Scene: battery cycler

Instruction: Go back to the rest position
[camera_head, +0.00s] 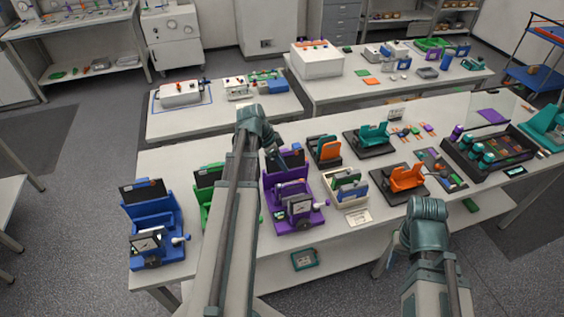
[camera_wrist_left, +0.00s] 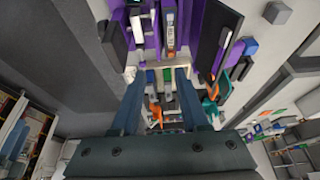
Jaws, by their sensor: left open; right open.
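My left arm reaches up over the bench in the head view, with its gripper (camera_head: 287,159) small and partly hidden, above the back of the purple cycler (camera_head: 283,193). In the left wrist view my left gripper (camera_wrist_left: 160,73) is open, its two fingers apart. Nothing is clearly held between them. Purple cycler parts (camera_wrist_left: 198,20) show beyond the fingertips. My right arm shows at the lower right of the head view, in front of the bench. Its gripper is hidden.
On the bench (camera_head: 345,238) stand a blue cycler (camera_head: 153,222), a green cycler partly behind my left arm, a cream rack (camera_head: 346,187), an orange holder (camera_head: 402,178), a teal holder (camera_head: 372,136) and a dark tray (camera_head: 462,151). Floor is open at left.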

